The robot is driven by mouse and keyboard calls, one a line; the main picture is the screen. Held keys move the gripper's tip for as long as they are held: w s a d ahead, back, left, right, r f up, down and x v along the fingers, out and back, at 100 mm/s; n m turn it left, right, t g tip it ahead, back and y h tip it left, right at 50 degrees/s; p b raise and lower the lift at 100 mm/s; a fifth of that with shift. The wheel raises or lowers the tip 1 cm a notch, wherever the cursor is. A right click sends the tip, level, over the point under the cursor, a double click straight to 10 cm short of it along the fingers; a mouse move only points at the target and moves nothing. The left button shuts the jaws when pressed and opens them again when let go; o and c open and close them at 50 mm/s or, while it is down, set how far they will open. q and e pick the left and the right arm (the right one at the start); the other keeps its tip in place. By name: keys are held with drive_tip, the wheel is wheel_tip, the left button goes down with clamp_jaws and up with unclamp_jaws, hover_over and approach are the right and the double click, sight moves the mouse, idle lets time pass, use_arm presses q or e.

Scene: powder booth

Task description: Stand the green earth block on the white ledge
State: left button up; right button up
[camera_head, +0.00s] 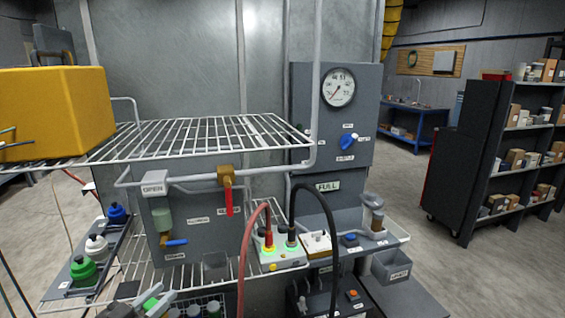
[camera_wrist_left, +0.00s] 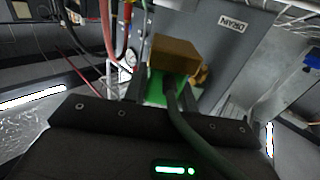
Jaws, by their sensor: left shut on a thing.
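The green earth block (camera_wrist_left: 155,88) is between the fingers of my left gripper (camera_wrist_left: 158,92) in the left wrist view. A brown block-shaped part (camera_wrist_left: 175,50) sits at its far end, and a dark cable runs from there towards the lower right. In the head view, green parts of the block (camera_head: 151,303) show at the bottom edge beside my left gripper (camera_head: 135,309), which is partly cut off. A white ledge (camera_head: 397,238) projects at the right of the grey cabinet, apart from the gripper. My right gripper is not in view.
A wire shelf (camera_head: 205,135) spans above the gripper, with a yellow box (camera_head: 55,112) at left. Coloured bottles (camera_head: 84,270) stand in a rack at lower left. A red cable (camera_head: 243,255) and a black cable (camera_head: 330,215) loop in front of the cabinet.

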use_arm(q)
drive_tip(key=s+d+f+n+t+y, duration=0.1)
drive_tip(key=d+n+y, duration=0.3)
drive_tip(key=d+y, duration=0.2)
drive_tip(key=shift+s+d+f, duration=0.15)
drive_tip(key=shift+d+f, duration=0.1)
drive_tip(key=shift+d, duration=0.15)
